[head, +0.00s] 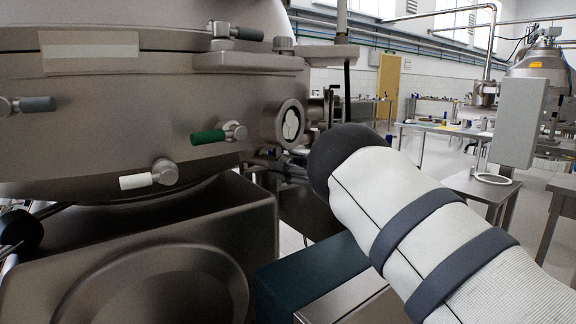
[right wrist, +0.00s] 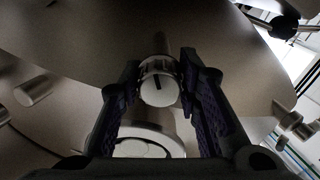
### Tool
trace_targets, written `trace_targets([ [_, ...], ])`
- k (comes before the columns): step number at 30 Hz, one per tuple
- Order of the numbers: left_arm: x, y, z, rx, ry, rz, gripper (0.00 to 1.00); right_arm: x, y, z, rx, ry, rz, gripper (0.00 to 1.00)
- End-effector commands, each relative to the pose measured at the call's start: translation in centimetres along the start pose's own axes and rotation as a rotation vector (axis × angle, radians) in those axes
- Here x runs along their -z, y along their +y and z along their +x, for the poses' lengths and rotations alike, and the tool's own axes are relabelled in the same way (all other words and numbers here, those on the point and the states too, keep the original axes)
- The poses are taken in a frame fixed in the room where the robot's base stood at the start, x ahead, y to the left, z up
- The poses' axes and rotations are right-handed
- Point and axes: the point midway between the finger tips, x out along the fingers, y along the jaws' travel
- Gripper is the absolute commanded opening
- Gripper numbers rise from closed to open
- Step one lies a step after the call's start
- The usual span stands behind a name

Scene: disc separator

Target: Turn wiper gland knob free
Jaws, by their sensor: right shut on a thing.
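In the right wrist view my right gripper (right wrist: 161,90) has its two dark padded fingers on either side of a small round metal knob (right wrist: 158,92). The knob has a pale face with a short black mark and a shaft behind it. I take it as the wiper gland knob, though no label shows. The gripper is shut on it. In the head view my right arm comes in from the right, and its dark rounded joint hides the gripper and this knob. My left gripper is not in view.
The large metal separator (head: 110,110) fills the left. Handles with green (head: 208,137), white (head: 136,181) and grey (head: 37,104) grips stick out from it, near a round sight glass (head: 290,124). A grey panel box (head: 520,122) stands at right. Open floor and tables lie behind.

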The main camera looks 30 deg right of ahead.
Motion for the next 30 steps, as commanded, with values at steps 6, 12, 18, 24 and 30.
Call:
trace_targets([
  [6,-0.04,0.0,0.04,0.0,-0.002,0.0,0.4,0.02,0.01,0.05,0.0,0.002,-0.203,0.03],
  [12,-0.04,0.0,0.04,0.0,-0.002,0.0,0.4,-0.02,0.02,0.05,0.0,0.001,-0.394,0.03],
  [18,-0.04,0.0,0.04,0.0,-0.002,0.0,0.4,-0.04,0.03,0.05,0.0,0.0,-0.584,0.03],
  [24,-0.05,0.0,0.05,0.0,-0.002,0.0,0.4,-0.04,0.05,0.05,0.0,0.0,-0.774,0.03],
  [30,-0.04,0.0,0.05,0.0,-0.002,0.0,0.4,0.0,0.09,0.04,-0.001,0.0,-0.965,0.03],
])
